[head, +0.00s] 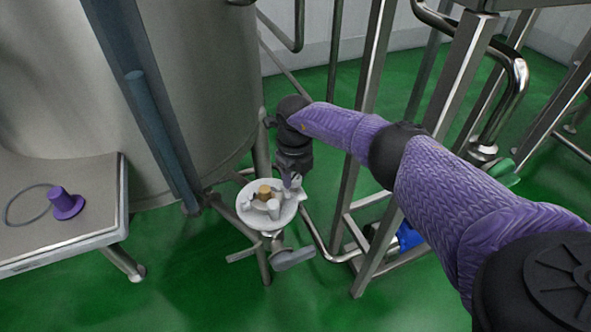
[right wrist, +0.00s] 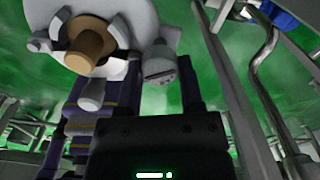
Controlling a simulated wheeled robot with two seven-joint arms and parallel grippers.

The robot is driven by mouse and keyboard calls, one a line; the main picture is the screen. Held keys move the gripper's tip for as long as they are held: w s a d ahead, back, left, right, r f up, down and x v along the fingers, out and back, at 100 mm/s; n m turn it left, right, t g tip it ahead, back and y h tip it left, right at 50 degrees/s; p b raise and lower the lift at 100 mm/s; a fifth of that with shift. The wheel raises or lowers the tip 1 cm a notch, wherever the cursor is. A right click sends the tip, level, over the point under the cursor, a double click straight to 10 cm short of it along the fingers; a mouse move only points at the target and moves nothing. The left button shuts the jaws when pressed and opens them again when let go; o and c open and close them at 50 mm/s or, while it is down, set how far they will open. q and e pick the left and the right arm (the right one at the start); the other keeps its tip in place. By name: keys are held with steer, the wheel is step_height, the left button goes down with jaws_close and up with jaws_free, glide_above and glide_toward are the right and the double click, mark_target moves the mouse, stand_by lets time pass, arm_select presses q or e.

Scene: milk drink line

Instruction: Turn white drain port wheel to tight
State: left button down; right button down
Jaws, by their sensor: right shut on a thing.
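The white drain port wheel (head: 254,212) is a round disc with stubby knobs and a tan centre piece, low beside the big tank. It also fills the upper left of the right wrist view (right wrist: 128,14). My right gripper (head: 292,182) comes down on the wheel's far right edge. In the right wrist view, a white knob (right wrist: 160,64) of the wheel sits between its two fingers, and the gripper is shut on it. The exact contact is partly hidden in the head view. My left gripper is not in view.
The steel tank (head: 205,90) stands behind and left of the wheel. A grey handle (head: 293,259) sticks out below it. Steel frame posts (head: 365,240) stand close on the right. A platform (head: 95,215) with a purple cap (head: 65,203) is at left. Green floor lies open in front.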

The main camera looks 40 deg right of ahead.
steer(key=m+p, duration=0.1)
steer(key=m, duration=0.2)
steer(key=shift+r+m, duration=0.1)
steer(key=shift+m, duration=0.2)
steer(key=shift+m+p, duration=0.35)
steer(key=shift+m, duration=0.75)
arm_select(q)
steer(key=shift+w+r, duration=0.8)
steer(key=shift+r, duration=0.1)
arm_select(e)
steer(key=shift+m, duration=0.3)
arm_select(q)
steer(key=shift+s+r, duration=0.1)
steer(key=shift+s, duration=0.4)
